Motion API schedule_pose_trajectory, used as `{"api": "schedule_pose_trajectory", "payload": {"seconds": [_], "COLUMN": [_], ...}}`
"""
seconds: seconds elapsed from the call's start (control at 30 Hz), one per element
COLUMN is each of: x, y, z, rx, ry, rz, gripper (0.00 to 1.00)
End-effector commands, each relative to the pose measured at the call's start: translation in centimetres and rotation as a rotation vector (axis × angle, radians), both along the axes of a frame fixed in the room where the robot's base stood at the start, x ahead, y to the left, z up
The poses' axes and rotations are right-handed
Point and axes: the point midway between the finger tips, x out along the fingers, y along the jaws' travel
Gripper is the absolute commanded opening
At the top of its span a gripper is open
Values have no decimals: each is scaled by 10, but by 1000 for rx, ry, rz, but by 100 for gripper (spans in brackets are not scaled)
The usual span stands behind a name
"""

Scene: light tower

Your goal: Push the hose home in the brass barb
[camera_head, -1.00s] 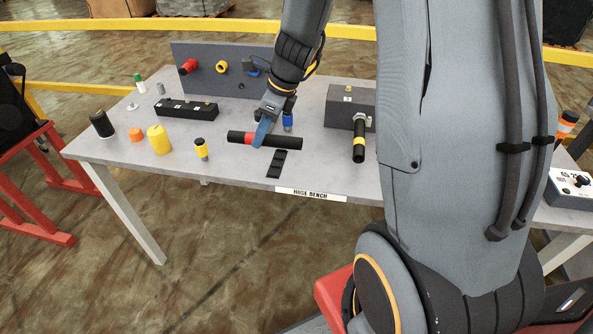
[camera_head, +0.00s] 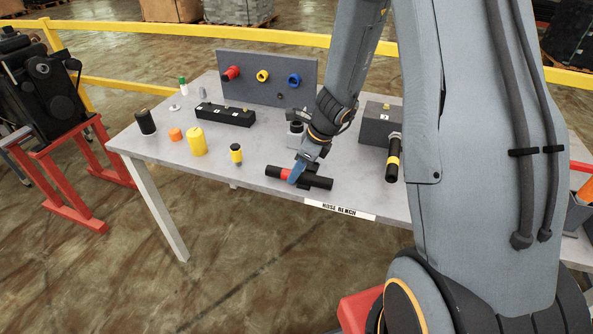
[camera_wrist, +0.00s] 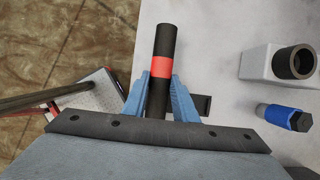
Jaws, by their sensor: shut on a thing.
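My gripper (camera_head: 297,173) is shut on a black hose (camera_head: 318,182) with a red band. In the wrist view the hose (camera_wrist: 166,40) stands between the blue fingers (camera_wrist: 157,92), its red band just beyond their tips. In the head view the hose lies across the bench's front part, low over the top; I cannot tell if it touches. A dark flat rest (camera_wrist: 203,105) shows beside it in the wrist view. I cannot pick out the brass barb for certain. A small brass-coloured piece (camera_head: 386,105) sits on the grey block (camera_head: 373,124).
A panel (camera_head: 247,88) with red, yellow and blue ports stands at the back. A yellow-banded black hose (camera_head: 392,163) projects from the grey block. A pale block with a dark ring (camera_wrist: 293,62) and a blue fitting (camera_wrist: 283,117) are right of the hose.

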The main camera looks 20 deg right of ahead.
Motion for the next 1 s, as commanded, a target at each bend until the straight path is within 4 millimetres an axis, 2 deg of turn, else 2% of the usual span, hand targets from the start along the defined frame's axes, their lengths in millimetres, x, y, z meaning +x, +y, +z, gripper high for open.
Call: {"api": "schedule_pose_trajectory", "payload": {"seconds": [0.2, 0.23, 0.33, 0.9, 1.0], "x": [0, 0, 0, 0, -4], "y": [0, 0, 0, 0, -7], "z": [-4, -4, -3, -4, 17], "rx": [1, 1, 1, 1, 0], "ry": [1, 1, 1, 1, -4], "rz": [0, 0, 0, 0, 0], "gripper": [2, 27, 44, 44, 44]}}
